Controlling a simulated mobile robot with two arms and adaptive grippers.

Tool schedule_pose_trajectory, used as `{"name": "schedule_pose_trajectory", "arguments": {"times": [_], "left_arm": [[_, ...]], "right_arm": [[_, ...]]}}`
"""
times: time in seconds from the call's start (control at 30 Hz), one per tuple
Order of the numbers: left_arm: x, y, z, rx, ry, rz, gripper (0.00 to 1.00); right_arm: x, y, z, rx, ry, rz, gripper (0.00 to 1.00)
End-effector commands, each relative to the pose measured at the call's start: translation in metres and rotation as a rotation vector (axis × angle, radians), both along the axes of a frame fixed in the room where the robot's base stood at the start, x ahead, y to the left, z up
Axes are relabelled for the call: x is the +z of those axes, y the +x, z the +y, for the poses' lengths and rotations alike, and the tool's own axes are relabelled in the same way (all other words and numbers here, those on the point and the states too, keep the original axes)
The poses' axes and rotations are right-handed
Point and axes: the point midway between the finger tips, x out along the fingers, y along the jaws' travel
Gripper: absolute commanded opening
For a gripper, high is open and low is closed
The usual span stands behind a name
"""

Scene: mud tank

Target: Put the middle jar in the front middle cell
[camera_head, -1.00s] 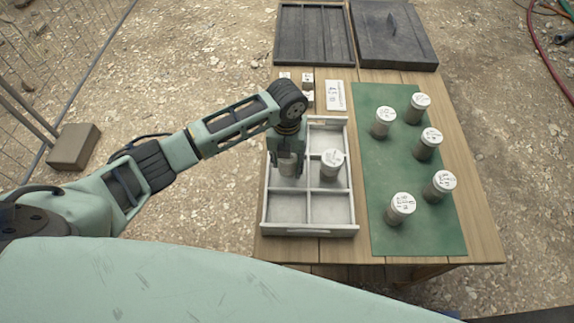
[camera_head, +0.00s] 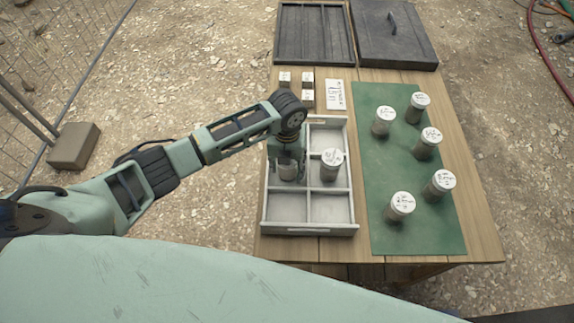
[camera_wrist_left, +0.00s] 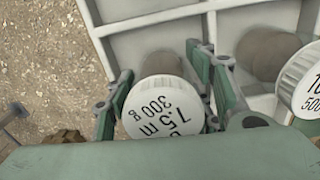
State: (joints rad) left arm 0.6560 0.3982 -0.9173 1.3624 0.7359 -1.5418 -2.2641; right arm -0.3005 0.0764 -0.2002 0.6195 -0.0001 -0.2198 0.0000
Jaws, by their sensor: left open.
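My left gripper (camera_head: 286,158) is open over the pale tray (camera_head: 310,231), with its fingers at the sides of a jar (camera_head: 288,173). That jar stands in the left cell of the tray's middle row. In the left wrist view its white lid (camera_wrist_left: 162,108) reads "7.5 m 300 g" and lies between the open fingers. A second jar (camera_head: 331,166) stands in the right cell of the middle row; part of its lid (camera_wrist_left: 305,85) shows at the right edge of the wrist view. My right gripper is not in view.
Several lidded jars stand on the green mat (camera_head: 385,240) right of the tray. The tray's two near cells are empty. Small blocks (camera_head: 307,79) and a white label card (camera_head: 336,95) lie behind the tray.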

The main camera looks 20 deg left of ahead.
Motion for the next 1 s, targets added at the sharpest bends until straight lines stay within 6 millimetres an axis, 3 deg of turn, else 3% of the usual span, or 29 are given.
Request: {"name": "schedule_pose_trajectory", "arguments": {"times": [0.17,0.4,0.6,1.0], "left_arm": [[0.024,0.002,0.000,0.000,-0.001,-0.006,0.49],[0.076,0.002,0.000,0.000,-0.002,-0.006,0.49],[0.108,0.001,0.000,0.001,-0.002,-0.002,0.49],[0.121,0.000,0.000,0.001,0.000,0.001,0.49]], "right_arm": [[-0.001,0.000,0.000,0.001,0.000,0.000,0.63],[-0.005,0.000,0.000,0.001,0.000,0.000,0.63],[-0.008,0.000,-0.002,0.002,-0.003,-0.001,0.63],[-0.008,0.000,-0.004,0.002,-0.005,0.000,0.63]]}}
